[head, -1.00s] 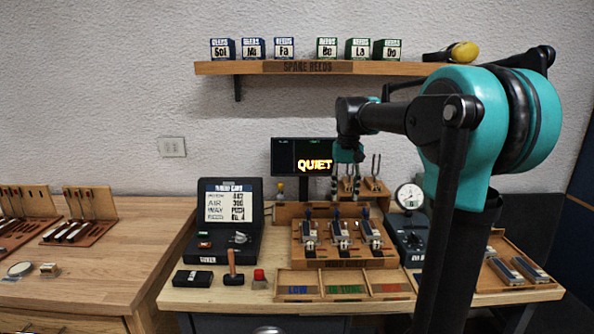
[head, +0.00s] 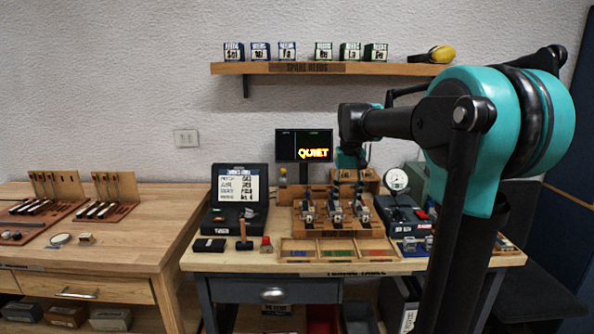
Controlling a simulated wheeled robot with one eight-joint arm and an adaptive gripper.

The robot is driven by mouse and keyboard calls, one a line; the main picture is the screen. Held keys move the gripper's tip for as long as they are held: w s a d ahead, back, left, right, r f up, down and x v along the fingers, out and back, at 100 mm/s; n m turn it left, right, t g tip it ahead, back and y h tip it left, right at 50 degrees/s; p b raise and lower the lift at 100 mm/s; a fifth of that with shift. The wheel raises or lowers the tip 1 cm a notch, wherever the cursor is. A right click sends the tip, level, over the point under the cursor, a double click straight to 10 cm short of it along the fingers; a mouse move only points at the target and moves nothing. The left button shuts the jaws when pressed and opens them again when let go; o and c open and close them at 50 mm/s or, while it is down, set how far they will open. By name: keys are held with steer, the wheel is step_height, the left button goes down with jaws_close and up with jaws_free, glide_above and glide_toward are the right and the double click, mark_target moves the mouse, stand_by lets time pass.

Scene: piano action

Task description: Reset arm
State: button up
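My arm reaches in from the right and bends down over the back of the tuning table (head: 440,265). My gripper (head: 360,182) is small and dark, hanging beside the display that reads QUIET (head: 304,146) and above the wooden reed rack (head: 345,233). Its fingers blend with the dark parts behind, so I cannot tell whether they are open or shut, or whether they touch anything. The rack carries several metal reed units with dark clips.
A black box with a white card (head: 240,187), a small hammer (head: 243,233), a red-topped item (head: 266,244) and a round gauge (head: 396,180) stand on the table. A three-part tray (head: 335,258) lies in front. A shelf (head: 300,69) holds reed boxes.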

steer(key=s+d+f+t, duration=0.2)
steer(key=s+f, duration=0.9)
steer(key=s+d+f+t, duration=0.1)
steer(key=s+f+t, duration=0.1)
steer(key=s+f, duration=1)
steer(key=shift+d+f, duration=0.3)
steer(key=shift+d, duration=0.05)
